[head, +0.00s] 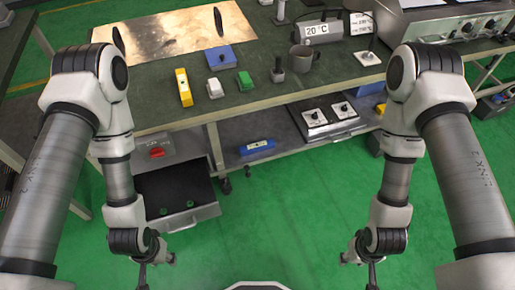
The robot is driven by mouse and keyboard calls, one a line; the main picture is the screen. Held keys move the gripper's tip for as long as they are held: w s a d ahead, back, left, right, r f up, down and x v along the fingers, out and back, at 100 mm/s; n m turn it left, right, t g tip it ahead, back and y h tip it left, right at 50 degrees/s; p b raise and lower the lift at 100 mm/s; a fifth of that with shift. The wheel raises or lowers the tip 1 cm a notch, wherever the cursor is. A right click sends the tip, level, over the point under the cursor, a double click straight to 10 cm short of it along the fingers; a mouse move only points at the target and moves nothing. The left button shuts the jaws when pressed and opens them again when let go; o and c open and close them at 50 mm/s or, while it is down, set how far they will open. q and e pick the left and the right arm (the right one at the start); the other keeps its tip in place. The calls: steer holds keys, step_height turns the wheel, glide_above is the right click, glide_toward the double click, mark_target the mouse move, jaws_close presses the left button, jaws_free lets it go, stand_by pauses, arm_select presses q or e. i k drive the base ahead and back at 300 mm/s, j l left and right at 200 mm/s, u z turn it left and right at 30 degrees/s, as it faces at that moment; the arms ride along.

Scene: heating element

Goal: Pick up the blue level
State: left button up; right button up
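The blue level (257,147) lies on the grey lower shelf below the workbench, close to the shelf's front edge, in the middle of the head view. It is a short blue bar with a light patch on its face. My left gripper (158,260) hangs low at the bottom left, well apart from the level. My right gripper (357,260) hangs low at the bottom right, also apart from it. Both grippers are small and partly cut off by the lower edge, so their opening is unclear.
The workbench (150,108) above holds a yellow level (183,87), a blue box (220,57), a green block (244,81) and a grey mug (301,58). A twin-knob panel (328,118) stands on the shelf right of the blue level. An open drawer (205,212) juts out left. The green floor ahead is clear.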

mark_target(269, 143)
steer(key=i+l+u, duration=0.1)
steer(key=l, duration=0.35)
steer(key=i+l+u, duration=0.1)
steer(key=l, duration=0.35)
steer(key=i+l+u, duration=0.1)
steer(key=l, duration=0.4)
steer(key=i+l+u, duration=0.1)
steer(key=l, duration=0.4)
steer(key=i+l+u, duration=0.1)
steer(key=l, duration=0.4)
steer(key=i+l, duration=0.2)
steer(key=l, duration=0.15)
steer(key=i+l+u, duration=0.15)
steer(key=l, duration=0.2)
steer(key=i+l, duration=0.25)
steer(key=i+l+u, duration=0.1)
steer(key=l, duration=0.4)
steer(key=i, duration=0.05)
